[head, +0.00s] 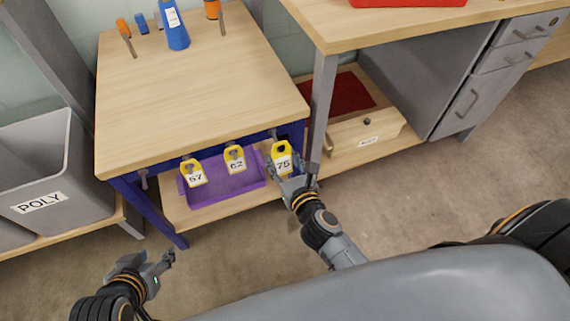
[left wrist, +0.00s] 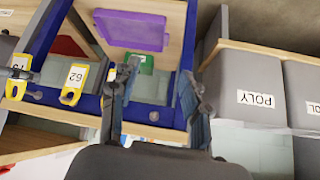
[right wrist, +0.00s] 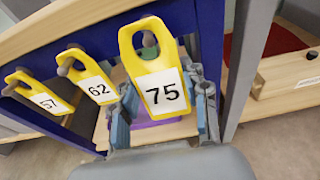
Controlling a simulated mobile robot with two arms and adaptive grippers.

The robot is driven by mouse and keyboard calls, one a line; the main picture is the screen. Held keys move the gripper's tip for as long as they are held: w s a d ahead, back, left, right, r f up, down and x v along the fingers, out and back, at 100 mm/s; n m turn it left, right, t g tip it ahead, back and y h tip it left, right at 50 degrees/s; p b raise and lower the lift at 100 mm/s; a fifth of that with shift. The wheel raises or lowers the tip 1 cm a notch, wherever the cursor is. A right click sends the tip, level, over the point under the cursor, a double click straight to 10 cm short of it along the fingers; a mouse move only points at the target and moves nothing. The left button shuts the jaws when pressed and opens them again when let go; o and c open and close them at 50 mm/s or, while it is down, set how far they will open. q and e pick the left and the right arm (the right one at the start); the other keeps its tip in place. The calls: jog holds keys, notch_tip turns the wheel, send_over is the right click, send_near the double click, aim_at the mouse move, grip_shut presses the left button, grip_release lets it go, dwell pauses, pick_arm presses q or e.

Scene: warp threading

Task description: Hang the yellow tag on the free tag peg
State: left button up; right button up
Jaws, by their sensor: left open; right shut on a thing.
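A yellow tag marked 75 (head: 282,157) is held upright by my right gripper (head: 291,174), which is shut on its lower part. In the right wrist view the same tag (right wrist: 156,70) stands between the fingers, its slot upward. A grey peg (head: 273,133) is just above and behind it; I cannot tell if the slot is around it. A yellow tag marked 62 (head: 235,158) and another marked 67 or 57 (head: 193,172) hang on pegs to the left. A bare peg (head: 143,181) is at the table's left corner. My left gripper (head: 160,262) is open and empty, low left.
The pegs are along the blue rail under the wooden tabletop (head: 190,90). A purple tray (head: 225,186) is on the shelf below. A grey POLY bin (head: 40,170) stands at left. A grey post (head: 321,110) rises close to the right of the held tag.

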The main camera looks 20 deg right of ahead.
jog(key=shift+w, duration=0.55)
jog(key=shift+x, duration=0.75)
pick_arm(q)
jog(key=shift+w+d+r+t, duration=0.15)
jog(key=shift+w+r+t, duration=0.15)
jog(key=shift+w, duration=0.25)
jog(key=shift+w+d+r+t, duration=0.15)
jog(key=shift+w+r+t, duration=0.1)
jog(key=shift+w, duration=0.25)
pick_arm(e)
jog(key=shift+w+f, duration=0.5)
jog(key=shift+w, duration=0.25)
jog(key=o, duration=1)
pick_arm(q)
jog(key=shift+s, duration=0.1)
pick_arm(e)
jog(key=shift+s, duration=0.1)
